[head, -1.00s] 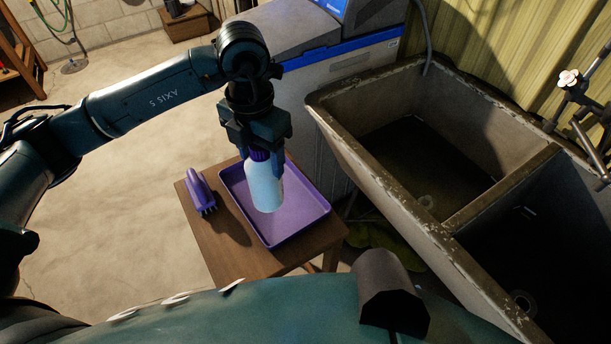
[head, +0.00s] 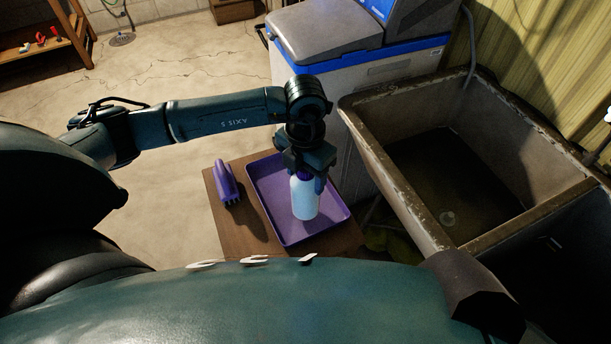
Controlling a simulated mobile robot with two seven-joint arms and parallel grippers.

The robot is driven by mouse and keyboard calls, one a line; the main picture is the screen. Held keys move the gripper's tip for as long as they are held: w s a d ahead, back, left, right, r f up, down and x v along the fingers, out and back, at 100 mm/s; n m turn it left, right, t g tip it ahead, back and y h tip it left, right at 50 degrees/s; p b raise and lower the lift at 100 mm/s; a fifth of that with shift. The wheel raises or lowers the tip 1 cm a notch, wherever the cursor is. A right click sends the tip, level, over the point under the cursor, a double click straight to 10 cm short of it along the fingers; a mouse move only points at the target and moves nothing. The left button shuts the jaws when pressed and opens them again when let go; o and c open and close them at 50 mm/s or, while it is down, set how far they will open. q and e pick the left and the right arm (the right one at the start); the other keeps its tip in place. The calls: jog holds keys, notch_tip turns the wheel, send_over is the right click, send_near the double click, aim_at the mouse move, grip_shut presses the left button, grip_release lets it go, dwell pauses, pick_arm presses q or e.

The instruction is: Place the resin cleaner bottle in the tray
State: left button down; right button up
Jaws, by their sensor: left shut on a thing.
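The resin cleaner bottle (head: 305,198) is light blue-white with a purple cap and is upright. My left gripper (head: 306,175) is shut on its top from above. The purple tray (head: 278,226) lies on a small wooden table, and the bottle is within its outline, toward its right half. The bottle's base looks at or very near the tray floor; I cannot tell if it touches. The gripper hides most of the cap. My right gripper is not in view.
A purple brush (head: 227,183) lies on the wooden table (head: 233,226) left of the tray. A stone double sink (head: 440,225) stands close on the right. A grey and blue cabinet (head: 350,80) is behind the tray.

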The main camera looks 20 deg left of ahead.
pick_arm(q)
jog(key=shift+f, duration=0.85)
jog(key=shift+f, duration=0.25)
jog(key=c, duration=0.8)
grip_release()
jog(key=o, duration=0.4)
jog(key=shift+r, duration=0.1)
jog(key=shift+c, duration=0.2)
